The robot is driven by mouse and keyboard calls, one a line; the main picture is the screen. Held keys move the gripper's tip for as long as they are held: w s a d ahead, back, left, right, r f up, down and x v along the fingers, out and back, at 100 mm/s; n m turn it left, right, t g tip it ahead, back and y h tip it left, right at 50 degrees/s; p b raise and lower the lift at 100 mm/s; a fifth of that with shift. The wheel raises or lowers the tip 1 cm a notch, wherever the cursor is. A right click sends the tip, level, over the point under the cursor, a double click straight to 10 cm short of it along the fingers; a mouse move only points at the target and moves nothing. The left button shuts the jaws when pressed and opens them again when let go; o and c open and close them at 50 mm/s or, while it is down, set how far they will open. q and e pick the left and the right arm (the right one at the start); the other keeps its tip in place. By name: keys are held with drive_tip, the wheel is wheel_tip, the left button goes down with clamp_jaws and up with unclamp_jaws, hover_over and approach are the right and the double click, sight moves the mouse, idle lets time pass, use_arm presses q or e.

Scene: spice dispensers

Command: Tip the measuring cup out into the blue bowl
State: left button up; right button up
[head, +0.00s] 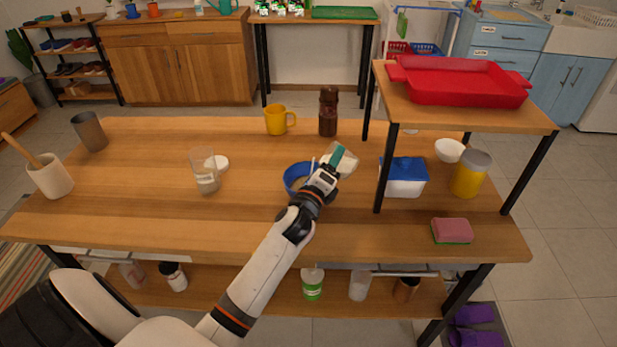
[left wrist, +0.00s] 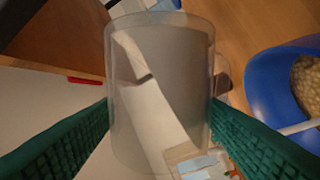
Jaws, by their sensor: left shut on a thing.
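My left gripper (head: 337,157) is shut on the clear measuring cup (head: 348,164), which looks tilted and held above the table just right of the blue bowl (head: 288,180). In the left wrist view the see-through cup (left wrist: 160,60) sits between the green finger pads. I cannot tell whether anything is left inside it. The blue bowl (left wrist: 262,85) is at the right there and holds beige grains (left wrist: 307,80). A thin white stick (left wrist: 298,128) shows at the bowl. My gripper hides part of the bowl in the head view. My right gripper is not in view.
A yellow mug (head: 276,120) and a brown bottle (head: 328,112) stand behind the bowl. A clear container (head: 204,172) stands left. A raised shelf (head: 470,112) with a red tray (head: 455,80) stands right, over a blue-lidded box (head: 403,178). The table's front middle is clear.

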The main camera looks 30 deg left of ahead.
use_arm(q)
drive_tip(key=shift+a+r+n+b, duration=0.1)
drive_tip(key=shift+r+n+b, duration=0.05)
drive_tip(key=shift+n, duration=0.45)
drive_tip(key=shift+a+r+n+b, duration=0.1)
drive_tip(key=shift+r+n+b, duration=0.05)
drive_tip(key=shift+n, duration=0.45)
idle(0.7)
drive_tip(key=shift+s+a+f+n+y, duration=0.15)
drive_tip(key=shift+a+f+n, duration=0.15)
drive_tip(key=shift+a+n, duration=0.2)
drive_tip(key=shift+s+a+f+n+y, duration=0.15)
drive_tip(key=shift+a+f+n, duration=0.15)
drive_tip(key=shift+a+n, duration=0.2)
idle(0.5)
drive_tip(key=shift+a+r+n, duration=0.15)
drive_tip(key=shift+n, duration=0.5)
drive_tip(key=shift+a+r+n, duration=0.1)
drive_tip(key=shift+n, duration=0.55)
idle(0.6)
